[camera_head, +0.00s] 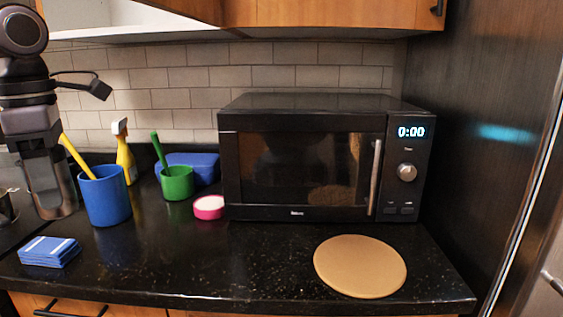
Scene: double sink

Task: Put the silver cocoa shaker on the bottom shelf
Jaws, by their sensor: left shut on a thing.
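My left gripper (52,203) points down at the left, above the dark counter and beside the blue cup. It is shut on a grey, silvery thing that fits the silver cocoa shaker; its outline blends with the fingers, so its shape is hard to make out. No other silver shaker shows clearly. A white shelf surface (125,20) shows under the wooden upper cabinet at the top left, mostly cut off by the frame. My right gripper is not in view.
A blue cup (107,203), yellow spray bottle (125,158), green cup (177,185), pink-and-white round tub (209,208) and blue-and-white stack (48,252) stand on the counter. A black microwave (300,160) is behind a round tan board (360,266). The counter's front middle is clear.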

